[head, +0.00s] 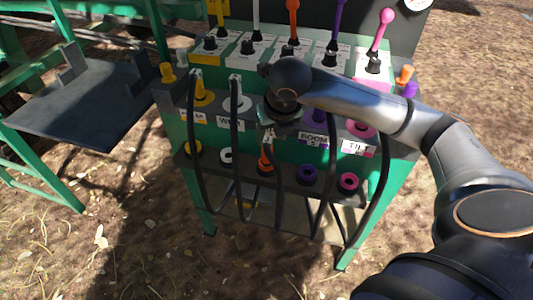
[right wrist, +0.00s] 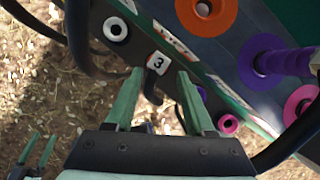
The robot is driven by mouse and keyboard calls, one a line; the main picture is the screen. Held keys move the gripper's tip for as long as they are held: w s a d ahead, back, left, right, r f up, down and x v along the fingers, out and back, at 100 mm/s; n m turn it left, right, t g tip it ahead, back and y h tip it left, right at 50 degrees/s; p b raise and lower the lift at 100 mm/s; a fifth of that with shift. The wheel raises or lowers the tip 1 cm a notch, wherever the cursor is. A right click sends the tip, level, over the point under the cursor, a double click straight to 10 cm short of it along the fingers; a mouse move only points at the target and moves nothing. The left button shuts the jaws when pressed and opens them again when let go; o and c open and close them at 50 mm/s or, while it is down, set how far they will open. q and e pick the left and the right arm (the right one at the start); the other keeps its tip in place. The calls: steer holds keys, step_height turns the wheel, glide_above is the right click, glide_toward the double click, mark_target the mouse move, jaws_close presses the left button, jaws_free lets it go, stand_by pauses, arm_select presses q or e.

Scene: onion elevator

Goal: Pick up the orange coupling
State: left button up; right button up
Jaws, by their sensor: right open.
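In the head view, an orange coupling (head: 266,158) shows in the lower row of the green console, partly covered by a hose and a tag marked 3. In the right wrist view, an orange ring (right wrist: 205,12) sits above the fingers. Two green prongs (right wrist: 38,150) at the lower left may be my left gripper, which the head view does not show.
White (head: 227,155), purple (head: 307,175) and pink (head: 348,182) rings share the lower row. Several black hoses hang in loops before the console. Coloured levers stand on top. A dark metal plate (head: 90,100) is at the left. Leaf-strewn ground is open in front.

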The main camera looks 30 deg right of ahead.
mark_target(268, 142)
steer(key=x, duration=0.7)
steer(key=shift+a, duration=0.15)
jaws_close()
steer(key=shift+r, duration=0.1)
stand_by(0.3)
